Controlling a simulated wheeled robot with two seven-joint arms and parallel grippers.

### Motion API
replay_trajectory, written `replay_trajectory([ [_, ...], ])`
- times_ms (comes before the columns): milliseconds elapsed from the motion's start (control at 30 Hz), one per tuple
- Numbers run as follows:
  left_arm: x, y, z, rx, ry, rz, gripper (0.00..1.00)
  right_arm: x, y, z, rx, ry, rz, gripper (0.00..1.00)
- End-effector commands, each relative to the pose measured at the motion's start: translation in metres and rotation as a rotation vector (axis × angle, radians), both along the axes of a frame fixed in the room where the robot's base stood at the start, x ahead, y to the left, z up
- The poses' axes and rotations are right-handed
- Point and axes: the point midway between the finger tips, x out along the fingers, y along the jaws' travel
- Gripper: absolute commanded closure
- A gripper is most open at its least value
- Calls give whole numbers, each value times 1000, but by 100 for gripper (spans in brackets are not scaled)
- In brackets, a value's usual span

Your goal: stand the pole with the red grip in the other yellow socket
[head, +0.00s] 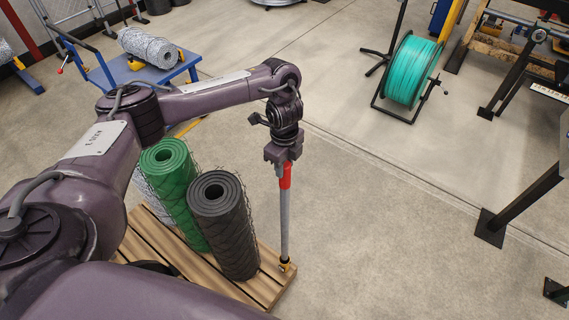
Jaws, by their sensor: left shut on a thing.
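The pole (285,222) is grey with a red grip (286,176) near its top. It stands about upright at the right side of a wooden pallet. Its lower end is at a yellow socket (285,265) near the pallet's right corner; I cannot tell whether it is seated in it. My left gripper (284,158) is above the red grip, pointing down, and is shut on the pole's top end. My right gripper is not in view.
A green roll (172,190) and a dark grey mesh roll (222,225) stand on the wooden pallet (262,290), just left of the pole. A reel of teal wire (411,72) stands at the back right. A blue cart (135,75) is behind my arm. The floor right of the pallet is clear.

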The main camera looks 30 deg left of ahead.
Motion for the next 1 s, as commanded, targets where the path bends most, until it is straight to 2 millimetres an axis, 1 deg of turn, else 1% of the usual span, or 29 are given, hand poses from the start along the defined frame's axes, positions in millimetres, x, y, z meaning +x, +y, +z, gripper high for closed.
replay_trajectory([
  [33, 1, 0, -10, 0, -3, 0, 86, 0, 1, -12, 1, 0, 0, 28],
  [300, 1, 0, -36, -1, -2, 0, 86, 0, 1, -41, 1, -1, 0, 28],
  [467, 0, 0, -51, -1, -1, 1, 86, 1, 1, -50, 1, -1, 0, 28],
  [1000, 0, -1, -111, -2, -1, 0, 86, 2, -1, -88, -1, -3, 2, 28],
])
